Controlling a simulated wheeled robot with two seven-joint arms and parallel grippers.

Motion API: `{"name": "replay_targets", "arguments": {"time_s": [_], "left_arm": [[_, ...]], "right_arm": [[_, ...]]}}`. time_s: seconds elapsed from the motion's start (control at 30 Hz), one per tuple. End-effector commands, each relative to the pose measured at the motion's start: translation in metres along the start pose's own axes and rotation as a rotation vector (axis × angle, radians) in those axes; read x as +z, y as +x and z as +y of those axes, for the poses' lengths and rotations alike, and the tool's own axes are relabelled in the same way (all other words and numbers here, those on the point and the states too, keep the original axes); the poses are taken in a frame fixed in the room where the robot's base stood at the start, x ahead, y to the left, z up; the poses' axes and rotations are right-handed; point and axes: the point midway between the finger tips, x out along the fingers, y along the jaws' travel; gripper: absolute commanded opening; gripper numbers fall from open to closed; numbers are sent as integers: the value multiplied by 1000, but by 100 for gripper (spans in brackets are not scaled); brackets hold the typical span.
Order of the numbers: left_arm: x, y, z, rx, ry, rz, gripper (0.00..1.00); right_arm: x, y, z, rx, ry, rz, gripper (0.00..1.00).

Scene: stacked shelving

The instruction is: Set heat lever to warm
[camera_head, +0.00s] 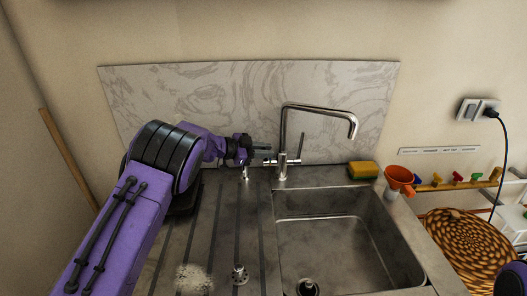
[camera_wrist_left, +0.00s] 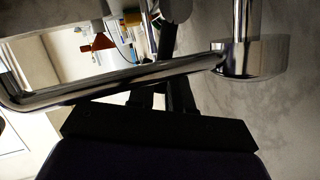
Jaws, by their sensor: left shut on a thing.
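The chrome mixer tap (camera_head: 283,140) stands behind the sink, with its tall spout bent over to the right. A thin chrome lever (camera_head: 300,145) rises at a slant from its body. My left gripper (camera_head: 262,150) is just left of the tap body, its dark fingers pointing right. It is shut on a small part at the tap, which its fingers hide. In the left wrist view, chrome tap parts (camera_wrist_left: 130,84) cross close in front of the dark fingers (camera_wrist_left: 172,85). My right gripper is out of view.
A steel sink basin (camera_head: 345,235) lies right of the ribbed drainboard (camera_head: 213,235). A marbled splashback (camera_head: 240,105) stands close behind the tap. A woven basket (camera_head: 465,245) is farther right.

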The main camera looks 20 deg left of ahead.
Motion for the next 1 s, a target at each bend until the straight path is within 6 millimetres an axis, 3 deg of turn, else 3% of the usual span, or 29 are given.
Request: {"name": "replay_targets", "arguments": {"time_s": [0.03, 0.1, 0.47, 0.8, 1.0], "left_arm": [[1, 0, 0, 1, -1, -3, 23], [1, 0, 0, 1, -2, -3, 41], [2, -8, 0, -1, -2, -3, 41], [2, -83, 1, -2, -3, 0, 41], [1, -105, 1, 1, -2, -2, 41]], "right_arm": [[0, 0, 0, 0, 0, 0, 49], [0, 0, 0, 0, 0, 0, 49], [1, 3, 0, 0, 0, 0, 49], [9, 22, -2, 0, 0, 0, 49], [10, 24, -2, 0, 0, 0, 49]]}}
